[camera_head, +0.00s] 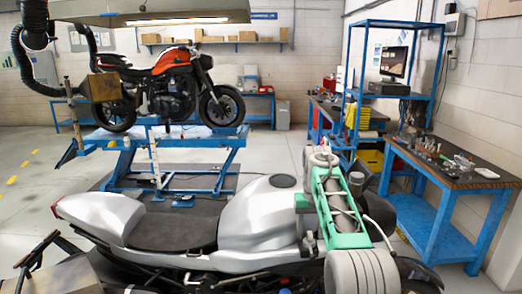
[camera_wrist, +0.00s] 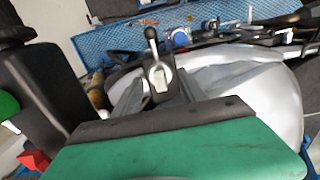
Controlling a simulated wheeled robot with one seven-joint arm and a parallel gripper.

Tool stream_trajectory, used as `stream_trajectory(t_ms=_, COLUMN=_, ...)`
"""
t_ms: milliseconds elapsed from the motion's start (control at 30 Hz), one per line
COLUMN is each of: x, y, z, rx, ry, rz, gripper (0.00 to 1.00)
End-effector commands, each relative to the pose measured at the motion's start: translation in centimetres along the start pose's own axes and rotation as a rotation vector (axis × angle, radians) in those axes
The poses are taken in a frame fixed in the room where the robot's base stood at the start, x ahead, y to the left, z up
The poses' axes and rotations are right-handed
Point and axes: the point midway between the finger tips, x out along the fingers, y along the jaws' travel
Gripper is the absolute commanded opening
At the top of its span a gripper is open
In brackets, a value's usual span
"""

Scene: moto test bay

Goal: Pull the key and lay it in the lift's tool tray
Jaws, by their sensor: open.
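A silver motorcycle (camera_head: 180,225) stands close in front of me. In the head view my green and grey arm reaches down over its front end, and the fingers are hard to make out there. In the wrist view my gripper (camera_wrist: 158,90) is open, with its two grey fingers pointing away over the silver bodywork (camera_wrist: 235,80). A small pale metal piece with a dark surround (camera_wrist: 160,77) shows between the fingertips, below a black ball-topped lever. I cannot tell if it is the key, or if the fingers touch it. I cannot pick out the tool tray for certain.
A blue perforated panel (camera_wrist: 225,36) lies beyond the bodywork in the wrist view. A blue workbench (camera_head: 455,178) with small parts stands to the right. An orange motorcycle (camera_head: 172,62) sits on a blue lift (camera_head: 195,158) behind. The floor at left is open.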

Motion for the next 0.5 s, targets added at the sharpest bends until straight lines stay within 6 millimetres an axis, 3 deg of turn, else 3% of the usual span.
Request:
stream_trajectory(t_ms=133, x=1.48, y=-0.01, z=-0.02, rx=0.0, ry=0.0, rz=0.0, gripper=0.49)
stream_trajectory(t_ms=500, x=1.68, y=-0.02, z=-0.05, rx=0.0, ry=0.001, rz=0.0, gripper=0.49)
